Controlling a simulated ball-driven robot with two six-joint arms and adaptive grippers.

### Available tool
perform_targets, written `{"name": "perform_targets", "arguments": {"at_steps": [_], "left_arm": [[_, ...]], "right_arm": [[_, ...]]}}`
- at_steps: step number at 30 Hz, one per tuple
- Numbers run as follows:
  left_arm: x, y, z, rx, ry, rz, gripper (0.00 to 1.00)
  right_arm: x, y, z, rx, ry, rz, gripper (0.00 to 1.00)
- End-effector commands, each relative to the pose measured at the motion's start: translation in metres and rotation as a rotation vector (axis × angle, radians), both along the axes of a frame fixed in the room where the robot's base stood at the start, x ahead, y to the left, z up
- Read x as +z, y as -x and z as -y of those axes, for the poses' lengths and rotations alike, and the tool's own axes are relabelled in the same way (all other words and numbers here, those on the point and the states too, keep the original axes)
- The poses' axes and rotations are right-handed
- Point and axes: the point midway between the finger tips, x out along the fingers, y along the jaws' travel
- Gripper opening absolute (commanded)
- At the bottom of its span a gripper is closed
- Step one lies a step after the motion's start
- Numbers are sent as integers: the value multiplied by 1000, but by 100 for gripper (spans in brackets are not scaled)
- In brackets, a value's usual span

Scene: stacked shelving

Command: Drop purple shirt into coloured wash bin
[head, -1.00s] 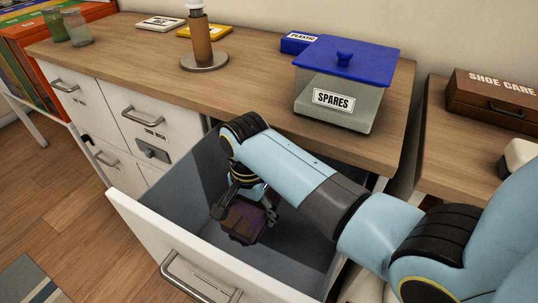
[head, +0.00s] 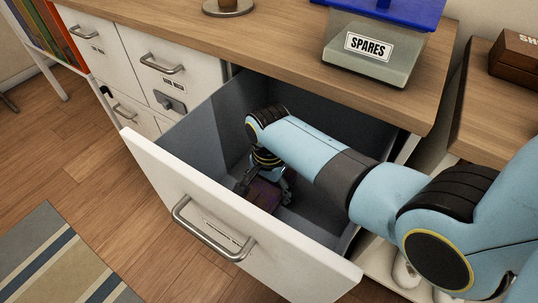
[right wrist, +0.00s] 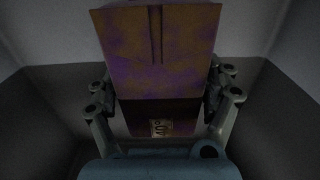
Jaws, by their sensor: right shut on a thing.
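My right gripper (head: 264,186) reaches down into this bin and is shut on the shirt. In the right wrist view the shirt (right wrist: 157,50) sits between the two fingers of the gripper (right wrist: 160,98), with a small tag marked 40 on its darker lower part. The bin has a white front, a bar handle and grey inner walls. I cannot read its label. Whether the shirt touches the bin floor is unclear. My left gripper is out of view.
The wooden counter (head: 290,55) overhangs the back of the bin. A box marked SPARES (head: 370,52) with a blue lid stands on it. Shut white drawers (head: 150,55) are at left. A striped rug (head: 60,260) lies on the floor.

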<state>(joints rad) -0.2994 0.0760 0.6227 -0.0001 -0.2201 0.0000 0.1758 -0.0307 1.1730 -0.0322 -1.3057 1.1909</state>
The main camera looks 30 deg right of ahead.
Motion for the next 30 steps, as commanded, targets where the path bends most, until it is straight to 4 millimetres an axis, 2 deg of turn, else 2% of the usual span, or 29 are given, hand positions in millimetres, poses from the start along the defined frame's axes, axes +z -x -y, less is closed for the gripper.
{"name": "perform_targets", "arguments": {"at_steps": [11,12,15,25,30], "left_arm": [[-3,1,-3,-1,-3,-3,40],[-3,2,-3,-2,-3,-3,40],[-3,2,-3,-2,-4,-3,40],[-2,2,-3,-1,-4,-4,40],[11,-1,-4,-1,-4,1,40]], "right_arm": [[-8,-1,0,0,0,1,45],[-8,0,0,0,0,0,86],[-8,0,0,0,0,0,99],[-5,0,0,0,0,0,100],[23,-2,0,0,0,4,100]]}}
